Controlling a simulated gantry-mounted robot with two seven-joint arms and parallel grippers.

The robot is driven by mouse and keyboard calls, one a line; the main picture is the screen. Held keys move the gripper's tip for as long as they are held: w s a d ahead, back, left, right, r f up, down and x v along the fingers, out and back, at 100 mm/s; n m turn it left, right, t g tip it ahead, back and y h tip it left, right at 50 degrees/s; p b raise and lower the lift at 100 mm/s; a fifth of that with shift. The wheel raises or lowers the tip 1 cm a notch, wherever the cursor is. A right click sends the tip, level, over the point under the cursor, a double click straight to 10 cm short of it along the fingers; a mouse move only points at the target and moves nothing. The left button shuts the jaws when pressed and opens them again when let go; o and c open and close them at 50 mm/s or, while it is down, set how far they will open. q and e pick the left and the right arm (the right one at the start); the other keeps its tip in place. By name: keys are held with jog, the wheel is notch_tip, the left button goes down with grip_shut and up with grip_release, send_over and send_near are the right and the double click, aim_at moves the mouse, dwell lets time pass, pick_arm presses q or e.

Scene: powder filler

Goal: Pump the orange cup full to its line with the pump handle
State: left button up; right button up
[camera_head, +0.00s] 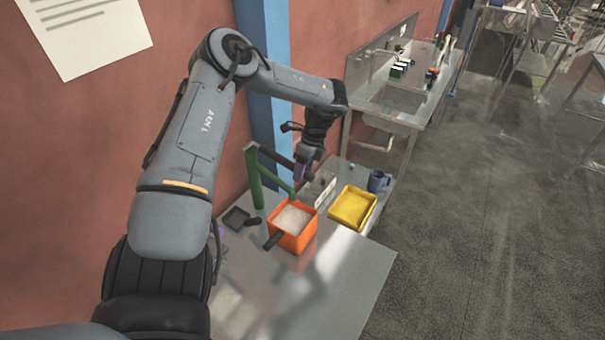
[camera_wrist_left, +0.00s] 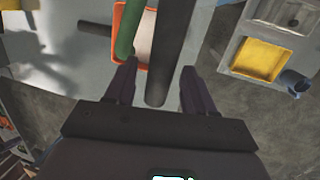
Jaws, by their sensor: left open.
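The orange cup (camera_head: 288,241) stands on the metal table with pale powder inside, its fill line not readable; its rim also shows in the wrist view (camera_wrist_left: 116,20). Behind it stands a green pump frame (camera_head: 255,178), with a green bar (camera_wrist_left: 128,28) reaching over the cup. The dark pump handle (camera_wrist_left: 172,48) extends from the frame toward my left gripper (camera_wrist_left: 157,88). My left gripper is open, with the handle's end between its two fingers in the wrist view; I cannot tell whether they touch it. In the head view, the gripper (camera_head: 304,172) is above and behind the cup, partly hidden. My right gripper is not in view.
A yellow tray (camera_head: 372,222) is right of the cup, with a blue mug (camera_head: 378,180) behind it. A small dark pan (camera_head: 236,218) lies left of the cup. A metal sink (camera_head: 392,98) stands further back. The table's front right is clear.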

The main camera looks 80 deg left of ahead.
pick_arm(q)
jog(key=v, duration=0.9)
jog(key=shift+b, duration=0.45)
jog(key=shift+r, duration=0.1)
